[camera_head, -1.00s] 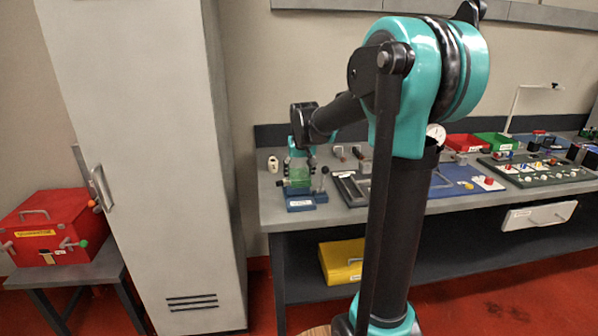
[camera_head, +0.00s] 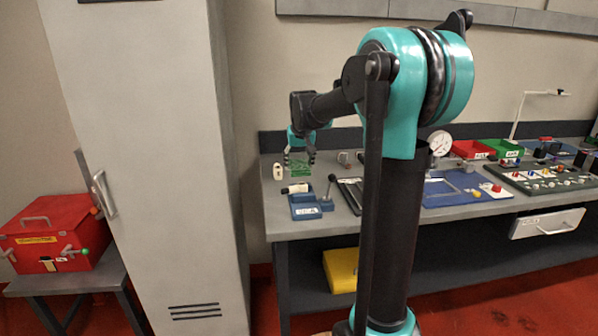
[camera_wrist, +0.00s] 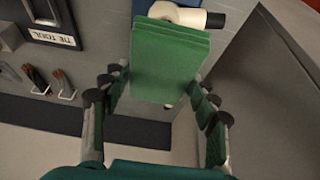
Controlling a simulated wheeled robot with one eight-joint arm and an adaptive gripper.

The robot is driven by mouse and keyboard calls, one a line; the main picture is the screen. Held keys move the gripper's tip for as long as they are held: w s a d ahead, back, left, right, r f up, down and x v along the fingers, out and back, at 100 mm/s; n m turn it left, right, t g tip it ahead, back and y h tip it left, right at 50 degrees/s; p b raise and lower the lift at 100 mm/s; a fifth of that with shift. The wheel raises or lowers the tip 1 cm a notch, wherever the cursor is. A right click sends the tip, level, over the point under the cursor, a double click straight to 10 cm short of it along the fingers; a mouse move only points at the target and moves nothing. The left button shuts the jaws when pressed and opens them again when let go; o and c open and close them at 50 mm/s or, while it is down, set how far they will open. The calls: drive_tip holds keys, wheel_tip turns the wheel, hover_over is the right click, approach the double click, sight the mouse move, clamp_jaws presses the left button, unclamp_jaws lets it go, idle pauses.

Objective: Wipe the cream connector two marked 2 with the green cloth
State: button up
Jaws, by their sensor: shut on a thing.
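My gripper (camera_head: 299,160) is shut on the green cloth (camera_head: 299,171) and holds it above the back left of the bench. In the wrist view the cloth (camera_wrist: 165,62) hangs as a folded pad between the fingers (camera_wrist: 155,100). A cream cylinder with a black end (camera_head: 295,188) lies on a blue fixture (camera_head: 305,206) just in front of the cloth; it also shows past the cloth's edge in the wrist view (camera_wrist: 178,14). Another cream piece (camera_head: 278,172) stands left of the cloth. I cannot read a 2 on either cream piece.
A tall grey cabinet (camera_head: 150,150) stands close left of the bench (camera_head: 300,232). A black-knobbed lever (camera_head: 331,180) rises at the fixture's right. Blue mat (camera_head: 445,201), red bin (camera_head: 468,150) and green bin (camera_head: 507,148) are further right.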

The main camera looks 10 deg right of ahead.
drive_tip(key=shift+r, duration=1.95)
